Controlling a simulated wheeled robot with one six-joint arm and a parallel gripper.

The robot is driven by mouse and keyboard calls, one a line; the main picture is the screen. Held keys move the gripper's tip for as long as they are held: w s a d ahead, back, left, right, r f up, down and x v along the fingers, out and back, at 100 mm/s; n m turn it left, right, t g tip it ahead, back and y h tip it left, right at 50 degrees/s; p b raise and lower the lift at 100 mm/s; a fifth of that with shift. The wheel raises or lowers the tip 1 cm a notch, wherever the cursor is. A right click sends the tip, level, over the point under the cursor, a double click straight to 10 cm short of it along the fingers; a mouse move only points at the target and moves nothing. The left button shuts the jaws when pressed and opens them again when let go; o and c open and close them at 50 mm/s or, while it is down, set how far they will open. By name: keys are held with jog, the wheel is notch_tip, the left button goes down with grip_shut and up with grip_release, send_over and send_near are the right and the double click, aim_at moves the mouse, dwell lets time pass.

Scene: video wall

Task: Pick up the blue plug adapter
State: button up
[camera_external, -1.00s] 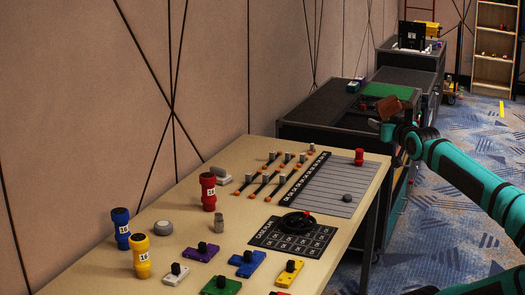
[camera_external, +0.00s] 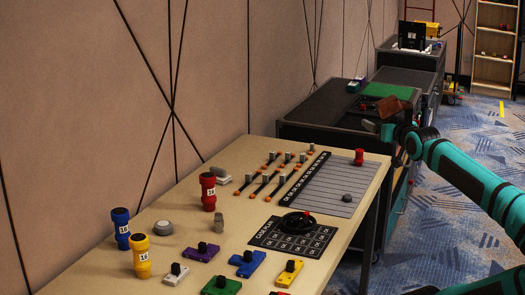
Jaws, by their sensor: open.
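The blue plug adapter (camera_external: 245,264) lies on the near part of the light wooden table (camera_external: 330,262). It is a flat blue piece with a black knob on top. A purple adapter (camera_external: 201,254) is to its left and a yellow one (camera_external: 289,273) to its right. My gripper (camera_external: 379,117) is at the end of the teal arm, far from the adapter, up and to the right beyond the table's back right corner. It is open. Its jaws are small here, and a brown piece shows beside them; I cannot tell whether they touch.
Green (camera_external: 221,286) and white (camera_external: 176,274) adapters lie nearby. A black printed mat (camera_external: 258,241) with a coiled dark item is behind the blue adapter. Red, blue and yellow labelled cylinders stand at left. Dark workbenches (camera_external: 320,113) stand behind the table.

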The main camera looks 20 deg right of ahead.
jog(key=w+a+r+n+g+y, duration=0.3)
jog(key=w+a+n+g, duration=0.1)
jog(key=w+a, duration=0.7)
jog(key=w+a+f+n+g+y, duration=0.1)
jog(key=w+a+n+g, duration=0.1)
jog(key=w+a, duration=0.55)
jog(key=w+a+n+g+y, duration=0.1)
jog(key=w+a+n+g, duration=0.2)
jog(key=a, duration=0.8)
jog(key=n+g, duration=0.7)
jog(key=g, duration=0.1)
send_near(122, 212)
jog(key=shift+h, duration=0.3)
jog(key=x, duration=0.8)
jog(key=shift+w+a+r, duration=0.1)
jog(key=shift+a+r, duration=0.1)
jog(key=shift+a, duration=0.05)
jog(key=shift+w+d+x, duration=0.1)
jog(key=shift+d+x, duration=0.05)
jog(key=shift+x, duration=1.25)
jog(key=shift+w+d+x, duration=0.15)
jog(key=shift+d+x, duration=0.05)
jog(key=shift+x, duration=1.2)
jog(key=shift+f, duration=0.1)
jog(key=c, duration=1.1)
jog(key=shift+c, duration=0.2)
